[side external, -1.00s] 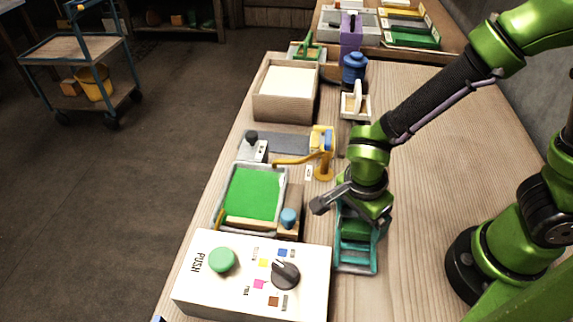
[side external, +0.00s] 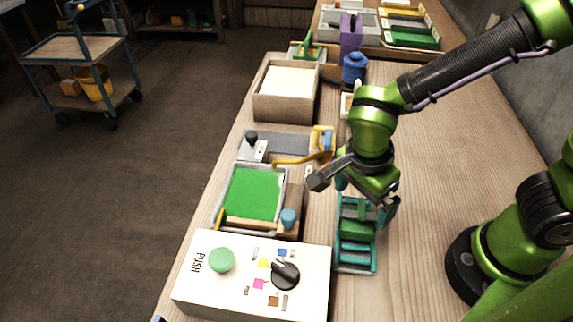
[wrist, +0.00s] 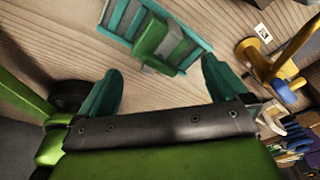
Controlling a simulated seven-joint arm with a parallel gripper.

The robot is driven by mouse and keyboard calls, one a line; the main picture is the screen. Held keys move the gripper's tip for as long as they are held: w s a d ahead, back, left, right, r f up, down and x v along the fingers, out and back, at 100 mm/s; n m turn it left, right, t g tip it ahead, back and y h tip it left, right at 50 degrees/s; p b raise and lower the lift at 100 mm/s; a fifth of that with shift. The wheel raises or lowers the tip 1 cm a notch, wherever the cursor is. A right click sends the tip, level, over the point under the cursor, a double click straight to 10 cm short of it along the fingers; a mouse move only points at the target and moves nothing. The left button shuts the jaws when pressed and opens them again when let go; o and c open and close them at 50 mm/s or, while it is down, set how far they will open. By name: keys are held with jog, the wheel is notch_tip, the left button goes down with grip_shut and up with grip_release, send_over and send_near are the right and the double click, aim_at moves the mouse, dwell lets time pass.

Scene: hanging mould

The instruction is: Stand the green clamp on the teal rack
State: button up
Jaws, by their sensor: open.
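The teal rack (side external: 356,269) stands on the wooden table to the right of the white control box. The green clamp (side external: 357,229) rests on the rack, between its teal side rails. In the wrist view the clamp (wrist: 152,45) lies across the slats of the rack (wrist: 196,48). I cannot tell how upright it sits. My gripper (side external: 366,199) is just above the clamp, open and empty. In the wrist view its two teal fingers (wrist: 162,66) are wide apart, with the clamp beyond them and clear of both.
The white control box (side external: 215,290) has a green button and a black knob. A green-topped tray (side external: 252,192), a yellow hooked stand (side external: 312,158) and a blue-topped piece (side external: 289,218) stand to the left. A wooden box (side external: 285,107) is farther back.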

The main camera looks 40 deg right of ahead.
aim_at(353, 223)
jog(key=d+r+n+t+y, duration=0.3)
jog(key=d+r+n+t, duration=0.4)
jog(key=d+r+n, duration=0.5)
notch_tip(353, 223, up, 3)
jog(key=shift+w+f+n+y, duration=0.1)
jog(key=shift+w+n+y, duration=0.25)
jog(key=shift+n, duration=0.65)
dwell(0.4)
